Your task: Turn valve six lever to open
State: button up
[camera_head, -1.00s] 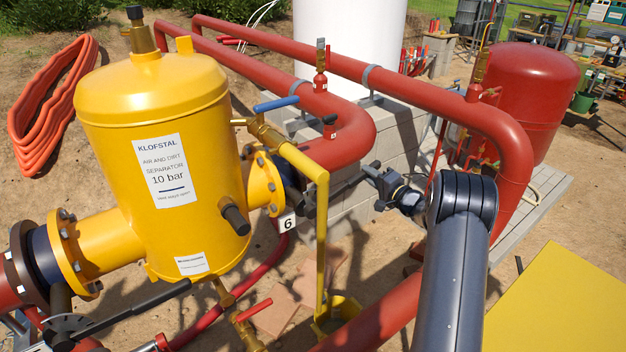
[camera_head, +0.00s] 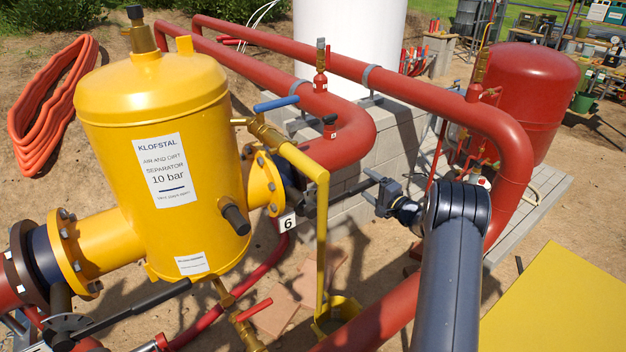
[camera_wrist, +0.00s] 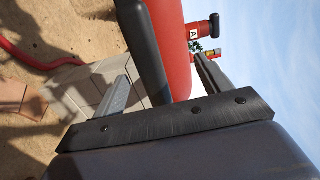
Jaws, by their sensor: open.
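Valve six sits behind the yellow separator's right flange, with a white tag marked 6 (camera_head: 287,222) below it. Its black lever (camera_head: 338,190) reaches right from the valve toward my gripper (camera_head: 368,186). My gripper is open, with its fingers pointing left around the lever's free end. In the wrist view, the black lever grip (camera_wrist: 142,45) runs down from the top between the two spread fingers (camera_wrist: 165,88). Whether either finger touches the grip I cannot tell.
The yellow separator (camera_head: 160,170) stands at left. A yellow pipe (camera_head: 321,240) rises in front of the lever. A red pipe (camera_head: 350,140) bends behind it above grey blocks (camera_head: 345,205). A red tank (camera_head: 535,90) stands at right.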

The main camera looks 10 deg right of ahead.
jog(key=v, duration=0.7)
dwell(0.3)
jog(key=b+v, duration=0.3)
jog(key=v, duration=0.8)
